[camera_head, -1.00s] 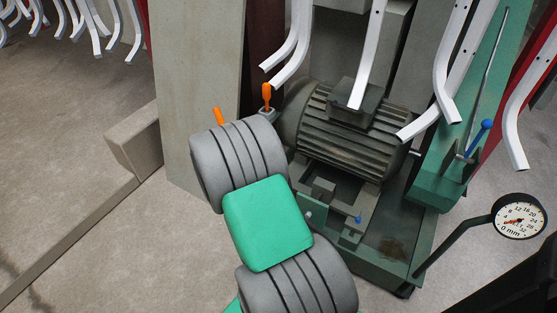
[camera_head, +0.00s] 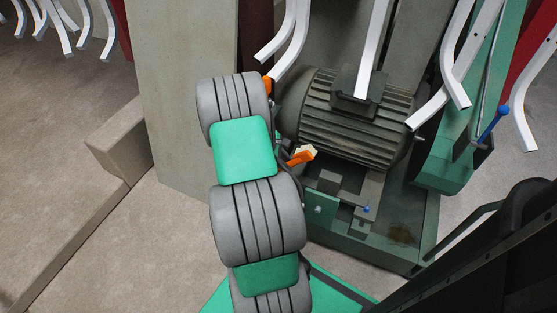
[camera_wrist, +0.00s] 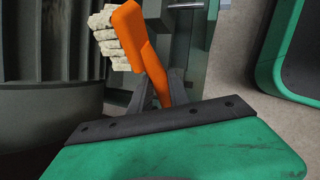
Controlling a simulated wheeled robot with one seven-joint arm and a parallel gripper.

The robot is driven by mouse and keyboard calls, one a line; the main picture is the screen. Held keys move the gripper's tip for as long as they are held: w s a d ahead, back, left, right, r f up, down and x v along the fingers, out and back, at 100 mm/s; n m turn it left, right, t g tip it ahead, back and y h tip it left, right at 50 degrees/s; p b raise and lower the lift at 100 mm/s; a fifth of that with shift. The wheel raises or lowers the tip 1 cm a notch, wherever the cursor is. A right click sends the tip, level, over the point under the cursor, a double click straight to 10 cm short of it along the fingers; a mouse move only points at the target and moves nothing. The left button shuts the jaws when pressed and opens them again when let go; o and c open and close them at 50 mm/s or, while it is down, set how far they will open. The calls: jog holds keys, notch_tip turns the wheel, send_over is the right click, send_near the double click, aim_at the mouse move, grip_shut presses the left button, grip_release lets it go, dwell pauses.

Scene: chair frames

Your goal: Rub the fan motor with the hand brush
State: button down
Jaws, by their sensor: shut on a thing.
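The fan motor (camera_head: 352,130) is a dark grey, ribbed cylinder on a green machine base. The hand brush (camera_head: 300,158) has an orange handle and cream bristles. It shows at the motor's lower left. In the wrist view the brush (camera_wrist: 130,28) is between the dark fingers of my gripper (camera_wrist: 160,88), which is shut on its handle. Its bristles point left, towards the motor's dark ribbed side (camera_wrist: 45,40). I cannot tell whether they touch it. In the head view my arm hides most of my gripper.
White bent chair frames (camera_head: 365,50) hang above and in front of the motor. A concrete pillar (camera_head: 185,90) stands on the left. A blue-knobbed lever (camera_head: 502,112) is on the right. An orange handle (camera_head: 267,84) shows behind my arm. Open floor (camera_head: 90,240) lies at lower left.

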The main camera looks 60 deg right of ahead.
jog(key=shift+w+d+b, duration=0.2)
jog(key=shift+d+b, duration=0.55)
jog(key=shift+d, duration=0.75)
jog(key=shift+w+d+b, duration=0.15)
jog(key=shift+d+b, duration=0.6)
jog(key=shift+d, duration=0.7)
jog(key=shift+w+d+r, duration=0.1)
jog(key=shift+w+d, duration=0.1)
jog(key=shift+d, duration=0.95)
jog(key=shift+s+d+p, duration=0.2)
jog(key=shift+s+p, duration=0.6)
jog(key=shift+s, duration=0.5)
